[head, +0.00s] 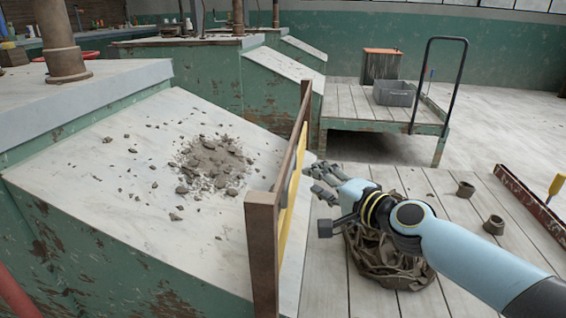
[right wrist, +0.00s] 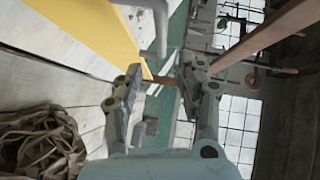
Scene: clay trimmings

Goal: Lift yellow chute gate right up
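The yellow chute gate (head: 288,205) stands upright between brown posts (head: 262,255) at the low end of the pale sloping chute. In the head view it is seen nearly edge-on, mostly behind the frame. In the right wrist view the yellow panel (right wrist: 88,35) fills the upper left, with a grey bent handle (right wrist: 160,25) beside it. My right gripper (head: 322,182) is just right of the gate. Its fingers (right wrist: 160,68) are apart, with nothing held; the handle shows near and beyond the fingertips. Grey-brown clay trimmings (head: 212,160) lie on the chute. My left gripper is not in view.
A bundled brown sack (head: 385,262) lies on planks below my right arm. A cart (head: 350,104) with a grey crate (head: 394,92) is behind. A rusty rail (head: 530,204) edges the planks at right.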

